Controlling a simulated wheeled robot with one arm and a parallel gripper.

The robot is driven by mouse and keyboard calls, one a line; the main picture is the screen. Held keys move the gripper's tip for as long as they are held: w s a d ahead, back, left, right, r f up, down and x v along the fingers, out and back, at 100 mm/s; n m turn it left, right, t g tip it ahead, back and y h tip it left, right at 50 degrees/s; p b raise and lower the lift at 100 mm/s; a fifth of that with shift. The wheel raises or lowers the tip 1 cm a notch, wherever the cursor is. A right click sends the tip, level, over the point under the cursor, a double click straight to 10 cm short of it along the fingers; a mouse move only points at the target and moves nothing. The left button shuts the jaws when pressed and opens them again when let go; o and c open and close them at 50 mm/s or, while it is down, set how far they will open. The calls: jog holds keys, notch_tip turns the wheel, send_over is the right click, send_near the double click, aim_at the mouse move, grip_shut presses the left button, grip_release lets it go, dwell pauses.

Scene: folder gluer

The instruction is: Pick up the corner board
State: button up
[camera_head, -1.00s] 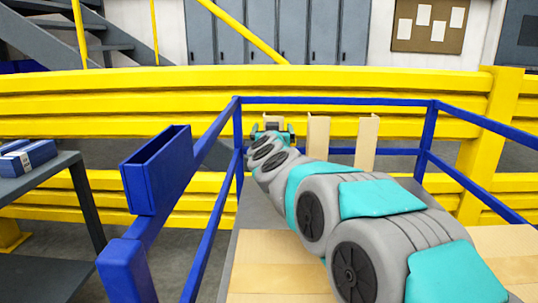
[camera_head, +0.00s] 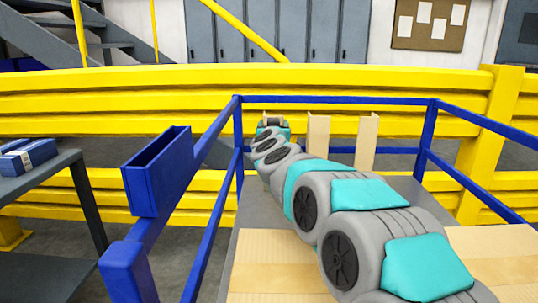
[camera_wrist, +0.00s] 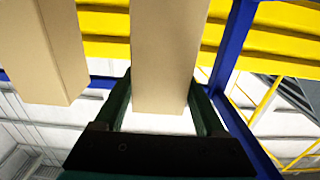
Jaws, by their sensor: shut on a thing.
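Tan corner boards stand upright at the far end of the blue-railed platform. In the head view two show plainly, a middle board (camera_head: 318,137) and a right board (camera_head: 367,142). My gripper (camera_head: 272,121) is left of them, and my arm hides most of what is below it. In the wrist view my gripper (camera_wrist: 164,98) is shut on a corner board (camera_wrist: 167,50), with one dark finger along each side near its end. A neighbouring board (camera_wrist: 50,55) stands apart to the left in that view.
Blue rails (camera_head: 340,101) enclose the platform, with a yellow barrier (camera_head: 380,90) behind. A blue open-topped holder (camera_head: 158,172) is on the left rail. A grey table (camera_head: 45,178) with blue packs (camera_head: 28,157) stands at left. Flat tan pieces (camera_head: 275,247) lie below my arm.

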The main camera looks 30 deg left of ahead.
grip_shut()
jog(key=shift+r, duration=0.1)
dwell(0.4)
